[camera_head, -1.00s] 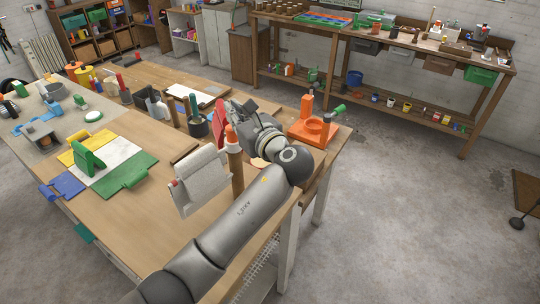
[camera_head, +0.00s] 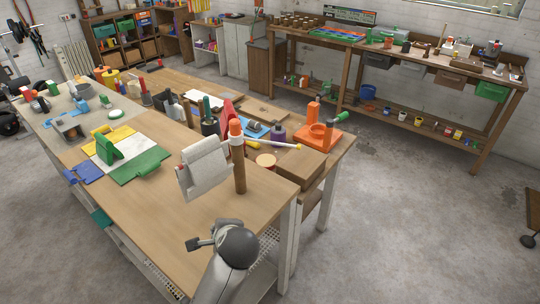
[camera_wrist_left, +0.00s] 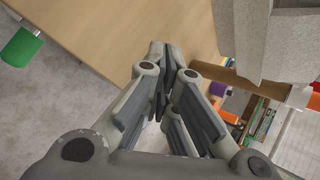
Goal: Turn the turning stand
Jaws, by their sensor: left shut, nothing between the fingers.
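A brown upright post (camera_head: 239,175) with an orange and white top stands on the wooden workbench (camera_head: 180,225). A pale grey-white panel (camera_head: 204,168) hangs from its left side; together they look like the turning stand. In the left wrist view the panel (camera_wrist_left: 282,45) fills the upper right, with the post (camera_wrist_left: 250,80) below it. My left gripper (camera_head: 190,244) is on the near side of the stand, over the bench's front corner, apart from the panel. Its fingers are together and empty, also in the left wrist view (camera_wrist_left: 164,48). My right gripper is not in view.
Behind the post are an orange fixture (camera_head: 320,135), a wooden block (camera_head: 301,171), a yellow-handled tool (camera_head: 280,145) and dark cups. Green, white and yellow mats (camera_head: 140,166) lie to the left. The bench front between mats and gripper is clear.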

